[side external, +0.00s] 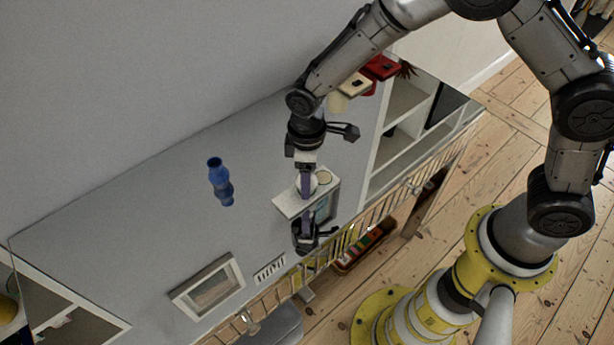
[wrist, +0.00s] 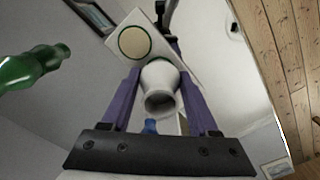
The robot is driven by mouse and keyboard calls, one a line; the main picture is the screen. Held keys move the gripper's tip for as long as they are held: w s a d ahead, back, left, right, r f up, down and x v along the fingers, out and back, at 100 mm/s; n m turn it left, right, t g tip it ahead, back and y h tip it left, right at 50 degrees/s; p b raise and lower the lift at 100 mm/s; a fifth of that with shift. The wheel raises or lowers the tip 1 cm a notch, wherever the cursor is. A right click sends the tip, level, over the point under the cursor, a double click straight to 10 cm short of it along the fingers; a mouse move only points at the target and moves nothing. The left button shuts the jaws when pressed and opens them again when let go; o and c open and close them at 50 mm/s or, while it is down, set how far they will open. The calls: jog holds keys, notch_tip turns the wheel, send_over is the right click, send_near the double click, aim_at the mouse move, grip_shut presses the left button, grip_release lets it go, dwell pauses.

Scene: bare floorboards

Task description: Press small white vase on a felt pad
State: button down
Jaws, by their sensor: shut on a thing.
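The small white vase (wrist: 160,82) is between the two purple fingers of my gripper (wrist: 160,74) in the wrist view, its open mouth toward the camera. In the side view my gripper (side external: 307,184) points down with the vase (side external: 314,183) mostly hidden behind a finger. The felt pad is a round beige disc (wrist: 134,42) on a white block (wrist: 116,46), just beyond the vase. In the side view the pad (side external: 324,177) lies on the block (side external: 286,205) to the right of the fingers. I cannot tell whether the vase touches the block.
A green vase (wrist: 30,68) shows at the wrist view's left edge. A framed item (side external: 208,286) lies near the front, and red and cream objects (side external: 378,68) are behind.

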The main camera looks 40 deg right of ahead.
jog(key=shift+r, duration=3.5)
